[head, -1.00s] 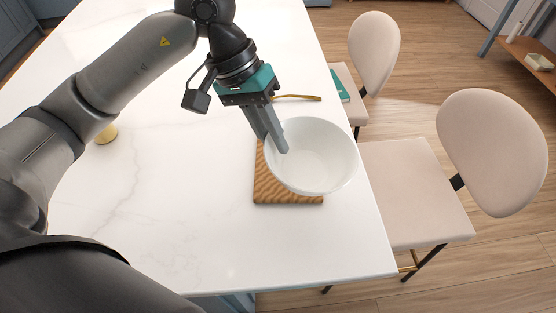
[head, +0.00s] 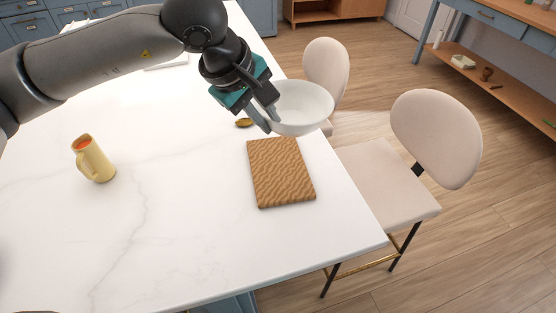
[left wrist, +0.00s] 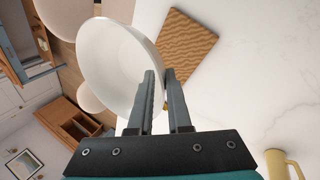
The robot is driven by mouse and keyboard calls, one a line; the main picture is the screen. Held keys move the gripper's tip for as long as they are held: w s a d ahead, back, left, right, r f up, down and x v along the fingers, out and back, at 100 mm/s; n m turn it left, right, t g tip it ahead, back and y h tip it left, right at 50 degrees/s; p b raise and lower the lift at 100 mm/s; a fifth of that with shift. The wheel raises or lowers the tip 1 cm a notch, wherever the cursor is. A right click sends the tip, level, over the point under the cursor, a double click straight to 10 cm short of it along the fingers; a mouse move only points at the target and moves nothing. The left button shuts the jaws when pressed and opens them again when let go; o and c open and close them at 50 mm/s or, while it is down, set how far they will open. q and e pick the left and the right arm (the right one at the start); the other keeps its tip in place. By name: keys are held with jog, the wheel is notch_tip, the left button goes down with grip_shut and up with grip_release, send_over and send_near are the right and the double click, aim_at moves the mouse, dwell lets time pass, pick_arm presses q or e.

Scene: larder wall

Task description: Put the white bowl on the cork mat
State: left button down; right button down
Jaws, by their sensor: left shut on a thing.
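The white bowl (head: 304,106) is held in the air by its rim, near the table's right edge. In the head view it appears just beyond the far end of the cork mat (head: 280,172). The brown, wavy-grained mat lies flat on the white table, and its visible top is bare. My left gripper (head: 266,117) is shut on the near-left part of the bowl's rim. In the left wrist view, the fingers (left wrist: 160,80) pinch the rim of the bowl (left wrist: 112,58), with the mat (left wrist: 188,45) beyond. My right gripper is not in view.
A gold utensil (head: 244,123) lies left of the bowl. Pale chairs (head: 436,140) stand along the right edge. The table's front part is clear.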

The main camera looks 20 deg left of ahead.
pick_arm(q)
jog(key=w+r+n, duration=0.1)
jog(key=w+a+r+n+y, duration=0.1)
jog(key=r+n, duration=0.1)
jog(key=shift+w+a+t+p, duration=0.1)
jog(key=shift+w+t+p, duration=0.2)
jog(key=shift+p, duration=0.1)
jog(key=shift+a+r+n, duration=0.1)
jog(key=shift+r+n, duration=0.05)
jog(key=shift+n, duration=0.25)
jog(key=shift+w+a+y, duration=0.1)
jog(key=shift+y, duration=0.3)
send_over(267, 184)
notch_tip(267, 184, down, 20)
jog(key=shift+w+b, duration=0.1)
jog(key=shift+b, duration=0.25)
jog(key=c, duration=0.9)
grip_release()
jog(key=shift+o, duration=0.2)
